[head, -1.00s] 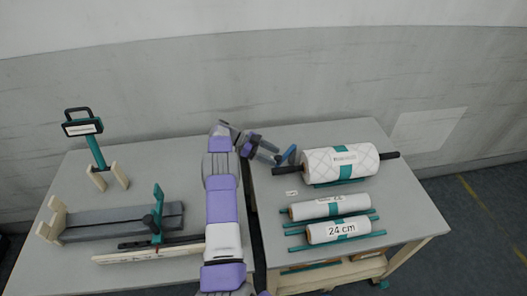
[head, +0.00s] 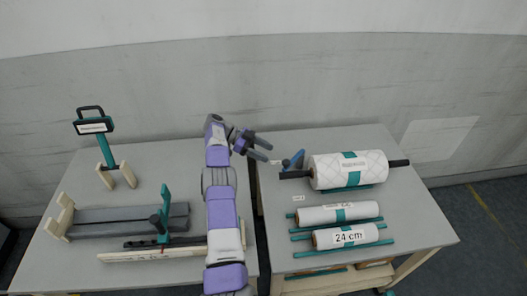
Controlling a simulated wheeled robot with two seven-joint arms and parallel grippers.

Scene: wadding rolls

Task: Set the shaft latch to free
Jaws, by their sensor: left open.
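The large quilted white roll (head: 355,170) with a teal band lies on a dark shaft (head: 398,163) on the right table. A small blue lever (head: 294,160), which looks like the shaft latch, leans up to the right beside the shaft's left end. Its exact setting is too small to tell. My left gripper (head: 268,152) is open and empty, above the table's back left part, just left of the blue lever and apart from it. My right gripper is not in view.
Two smaller rolls (head: 337,213) lie on teal rods in front of the big roll. A small white label (head: 298,198) lies left of them. The left table holds a teal-handled tool on a wooden stand (head: 118,178) and a grey trough (head: 120,220).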

